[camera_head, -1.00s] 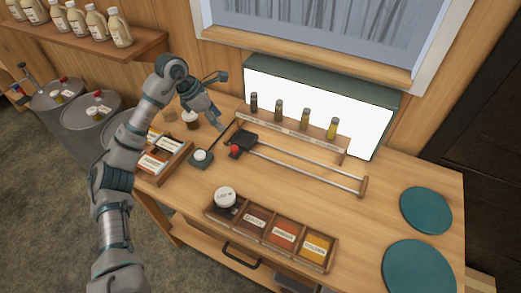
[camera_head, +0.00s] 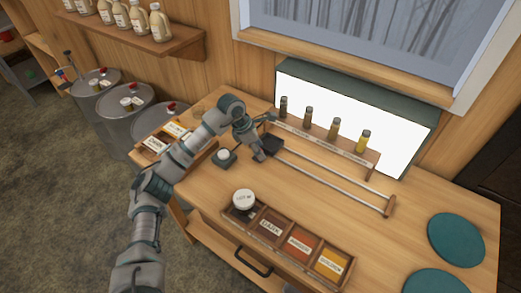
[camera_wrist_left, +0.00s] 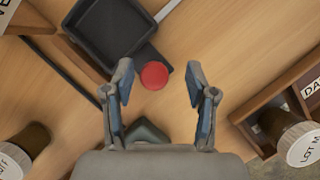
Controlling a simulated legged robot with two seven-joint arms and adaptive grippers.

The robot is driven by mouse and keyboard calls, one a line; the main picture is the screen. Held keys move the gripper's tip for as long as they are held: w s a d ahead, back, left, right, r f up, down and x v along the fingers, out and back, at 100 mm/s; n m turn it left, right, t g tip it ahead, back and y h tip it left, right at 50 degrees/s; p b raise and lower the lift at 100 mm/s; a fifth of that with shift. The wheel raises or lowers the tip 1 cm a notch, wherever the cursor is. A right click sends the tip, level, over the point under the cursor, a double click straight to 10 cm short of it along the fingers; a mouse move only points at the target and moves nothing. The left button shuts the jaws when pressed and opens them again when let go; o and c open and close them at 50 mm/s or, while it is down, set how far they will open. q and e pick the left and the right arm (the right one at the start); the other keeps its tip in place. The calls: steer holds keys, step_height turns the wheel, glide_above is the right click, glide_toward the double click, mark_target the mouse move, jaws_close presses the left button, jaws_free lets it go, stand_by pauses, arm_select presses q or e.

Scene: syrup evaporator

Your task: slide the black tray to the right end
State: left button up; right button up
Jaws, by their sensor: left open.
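The black tray (camera_head: 273,146) sits at the left end of two parallel metal rails (camera_head: 335,182) on the wooden table. In the left wrist view, the black tray (camera_wrist_left: 112,32) is at upper left, empty, with a round red knob (camera_wrist_left: 154,75) at its near side. My left gripper (camera_wrist_left: 158,80) is open, its two fingers on either side of the knob in that view; I cannot tell whether they touch it. In the head view, my left gripper (camera_head: 260,155) is low beside the tray and hides the knob. My right gripper is not in view.
The rails end at a wooden block (camera_head: 390,206) on the right. A rack of sample bottles (camera_head: 334,129) and a bright panel (camera_head: 350,115) stand behind them. A compartment box (camera_head: 290,246) with a white-lidded jar (camera_head: 244,199) lies in front.

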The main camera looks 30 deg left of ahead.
arm_select(q)
steer(key=shift+w+a+f, duration=0.1)
steer(key=shift+a+f, duration=0.05)
steer(key=shift+f, duration=0.2)
steer(key=shift+a+f, duration=0.25)
steer(key=shift+a, duration=0.55)
steer(key=shift+c, duration=1)
steer(key=shift+d, duration=0.2)
steer(key=c, duration=0.4)
steer(key=shift+d+r, duration=0.15)
steer(key=shift+d, duration=0.1)
steer(key=c, duration=0.4)
steer(key=shift+d+r, duration=0.2)
steer(key=shift+d, duration=0.25)
jaws_close()
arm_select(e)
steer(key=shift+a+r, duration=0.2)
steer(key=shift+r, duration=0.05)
